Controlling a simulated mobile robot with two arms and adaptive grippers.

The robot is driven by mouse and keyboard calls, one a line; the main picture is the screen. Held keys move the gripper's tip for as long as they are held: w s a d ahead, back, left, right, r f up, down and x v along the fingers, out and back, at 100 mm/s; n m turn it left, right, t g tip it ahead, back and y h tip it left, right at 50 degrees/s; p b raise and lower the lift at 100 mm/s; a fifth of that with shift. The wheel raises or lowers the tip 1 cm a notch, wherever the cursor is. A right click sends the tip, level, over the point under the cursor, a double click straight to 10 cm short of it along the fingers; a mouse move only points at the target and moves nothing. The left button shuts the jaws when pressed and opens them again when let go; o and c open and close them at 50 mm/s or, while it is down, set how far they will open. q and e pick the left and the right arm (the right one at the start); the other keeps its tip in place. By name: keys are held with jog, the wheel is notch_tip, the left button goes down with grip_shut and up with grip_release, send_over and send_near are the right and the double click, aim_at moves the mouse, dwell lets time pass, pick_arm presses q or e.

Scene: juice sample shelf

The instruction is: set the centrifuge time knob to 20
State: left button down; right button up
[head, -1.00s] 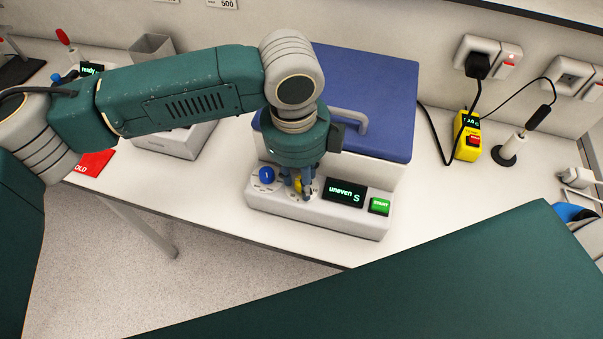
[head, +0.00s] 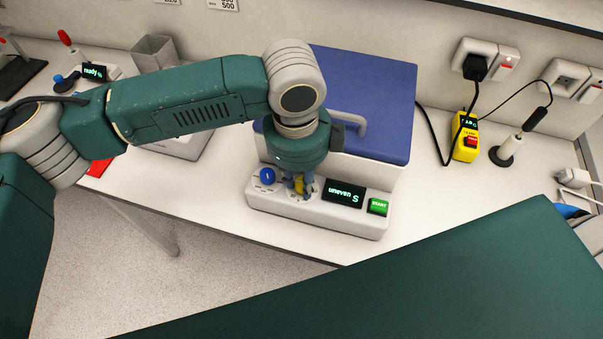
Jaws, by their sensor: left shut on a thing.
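The centrifuge (head: 330,219) is a white box with a blue lid (head: 385,95), shut, with a grey handle (head: 350,122). Its front panel has a blue knob (head: 267,175) at the left, a dark display (head: 345,193) reading "uneven" and an S-like character, and a green START button (head: 378,207). My left gripper (head: 299,190) points down at the panel, between the blue knob and the display. It is shut on a yellow knob (head: 299,186), which its fingers mostly cover. The knob's setting and scale cannot be read. My right gripper is out of view.
A grey container (head: 155,53) stands at the back left.

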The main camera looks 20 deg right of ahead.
pick_arm(q)
jog(key=n+p, duration=0.1)
jog(key=n, duration=0.1)
jog(key=n+p, duration=0.4)
jog(key=shift+d+r, duration=0.1)
jog(key=shift+r, duration=0.25)
jog(key=n+p, duration=0.3)
jog(key=shift+n+y+p, duration=0.3)
jog(key=shift+n+p, duration=0.05)
jog(key=shift+n, duration=0.05)
jog(key=n+p, duration=0.2)
jog(key=shift+d+n, duration=0.1)
jog(key=shift+n, duration=0.3)
jog(key=n+p, duration=0.1)
jog(key=n, duration=0.1)
jog(key=shift+f+n, duration=0.15)
jog(key=shift+n, duration=0.15)
jog(key=shift+w+n+y, duration=0.1)
jog(key=shift+n+y, duration=0.2)
jog(key=shift+n, duration=2.3)
